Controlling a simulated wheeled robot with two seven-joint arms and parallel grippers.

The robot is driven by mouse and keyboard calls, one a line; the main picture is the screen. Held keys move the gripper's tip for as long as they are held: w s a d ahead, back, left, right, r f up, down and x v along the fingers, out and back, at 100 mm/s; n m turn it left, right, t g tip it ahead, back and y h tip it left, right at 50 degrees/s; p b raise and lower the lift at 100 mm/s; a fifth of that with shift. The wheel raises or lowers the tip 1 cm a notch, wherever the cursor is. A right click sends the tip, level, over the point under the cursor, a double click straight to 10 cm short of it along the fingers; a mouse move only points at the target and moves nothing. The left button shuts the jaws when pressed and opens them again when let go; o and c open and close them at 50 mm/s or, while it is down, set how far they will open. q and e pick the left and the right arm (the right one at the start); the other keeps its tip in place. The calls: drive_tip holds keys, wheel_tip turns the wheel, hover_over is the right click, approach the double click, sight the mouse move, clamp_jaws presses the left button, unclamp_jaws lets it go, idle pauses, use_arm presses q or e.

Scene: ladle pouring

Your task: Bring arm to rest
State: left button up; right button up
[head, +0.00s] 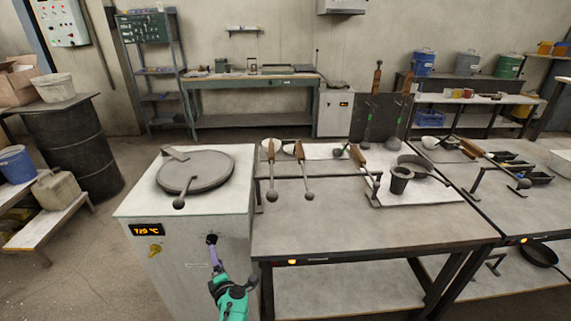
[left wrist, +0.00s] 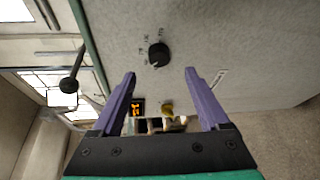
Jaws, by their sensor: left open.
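My left gripper (head: 215,260) is low in front of the white furnace (head: 195,275), with its teal arm coming in from below. In the left wrist view the purple fingers of my left gripper (left wrist: 160,76) are apart with nothing between them. A black control knob (left wrist: 158,54) on the furnace front lies just beyond the fingertips, and no contact shows. The knob (head: 211,239) also shows in the head view, right above the fingers. My right gripper is in neither view.
The furnace has a round grey lid (head: 195,171) and an orange display (head: 146,229). Right of it, a grey workbench (head: 350,226) carries ladles, a dark cup (head: 400,179) and a pan. A drum (head: 80,150) stands at the left. Open floor (head: 95,260) lies left of the furnace.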

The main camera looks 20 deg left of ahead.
use_arm(q)
drive_tip(key=s+d+f+m+g+h, duration=0.1)
drive_tip(key=s+d+f+m+h, duration=0.5)
drive_tip(key=f+m, duration=0.45)
drive_tip(key=s+d+f+m+g+h, duration=0.2)
drive_tip(key=s+d+f+m+h, duration=0.3)
drive_tip(key=s+f+m, duration=0.5)
drive_tip(key=s+f+m+g, duration=0.4)
drive_tip(key=s+f+m, duration=0.1)
drive_tip(key=s, duration=0.8)
drive_tip(key=s+a+f+m+g, duration=0.1)
drive_tip(key=s+f+m+g, duration=0.3)
drive_tip(key=s, duration=0.8)
wheel_tip(320, 180, down, 2)
drive_tip(key=shift+s+a+f+m, duration=0.15)
drive_tip(key=shift+s+m, duration=0.2)
drive_tip(key=shift+m, duration=0.2)
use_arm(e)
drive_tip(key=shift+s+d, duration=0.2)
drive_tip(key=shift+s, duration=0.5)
